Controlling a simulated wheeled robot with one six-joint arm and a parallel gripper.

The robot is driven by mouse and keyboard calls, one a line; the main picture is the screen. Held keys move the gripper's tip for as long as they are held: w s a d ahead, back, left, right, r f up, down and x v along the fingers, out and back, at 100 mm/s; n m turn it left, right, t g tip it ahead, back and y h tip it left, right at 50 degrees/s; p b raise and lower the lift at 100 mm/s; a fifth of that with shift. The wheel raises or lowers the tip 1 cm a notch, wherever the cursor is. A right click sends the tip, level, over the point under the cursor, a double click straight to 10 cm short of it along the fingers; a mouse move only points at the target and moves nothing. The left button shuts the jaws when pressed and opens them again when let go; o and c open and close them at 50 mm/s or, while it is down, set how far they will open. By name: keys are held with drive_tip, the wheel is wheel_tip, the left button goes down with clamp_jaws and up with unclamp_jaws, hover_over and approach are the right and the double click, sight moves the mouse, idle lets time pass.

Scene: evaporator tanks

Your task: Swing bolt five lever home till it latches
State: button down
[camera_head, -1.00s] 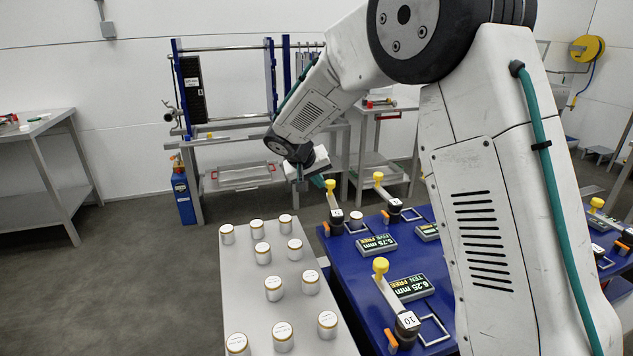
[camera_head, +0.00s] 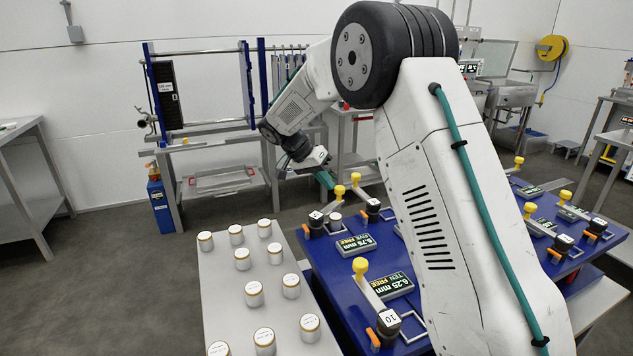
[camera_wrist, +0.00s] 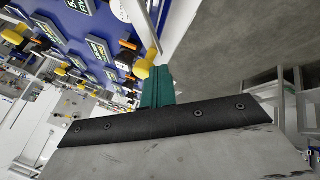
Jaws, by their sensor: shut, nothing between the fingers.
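The bolt five lever runs from a black pivot (camera_head: 316,217) at the far left corner of the blue panel to a yellow knob (camera_head: 339,190), slanting up and right. Its display (camera_head: 356,244) reads 5.75 mm, FIVE FREE. My gripper (camera_head: 326,179) has green fingers, shut and empty, just left of and above that knob. In the wrist view the green fingers (camera_wrist: 157,88) are beside the yellow knob (camera_wrist: 141,70), touching or nearly so; a silver bar (camera_wrist: 138,22) runs beyond it. The exact contact and the latch are unclear.
A neighbouring lever's yellow knob (camera_head: 356,178) is close to the right. The lever ten knob (camera_head: 360,267) is nearer, beside its TEN FREE display (camera_head: 397,285). A grey table (camera_head: 225,290) with several white jars stands left. My arm hides part of the blue panel (camera_head: 330,265).

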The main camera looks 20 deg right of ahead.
sight(341, 189)
drive_tip(key=m, duration=0.1)
drive_tip(key=s+d+m+g, duration=0.1)
drive_tip(key=s+d+m+g+y, duration=0.1)
drive_tip(key=m, duration=0.1)
drive_tip(key=shift+s+d, duration=0.15)
drive_tip(key=shift+s, duration=0.1)
drive_tip(key=shift+s+d+m+g+y, duration=0.2)
drive_tip(key=shift+s+m+g, duration=0.15)
drive_tip(key=shift+m, duration=0.15)
drive_tip(key=shift+s+d+m+g+y, duration=0.1)
drive_tip(key=shift+s+m+g+y, duration=0.2)
drive_tip(key=shift+m, duration=0.2)
drive_tip(key=shift+s, duration=0.1)
drive_tip(key=v, duration=0.8)
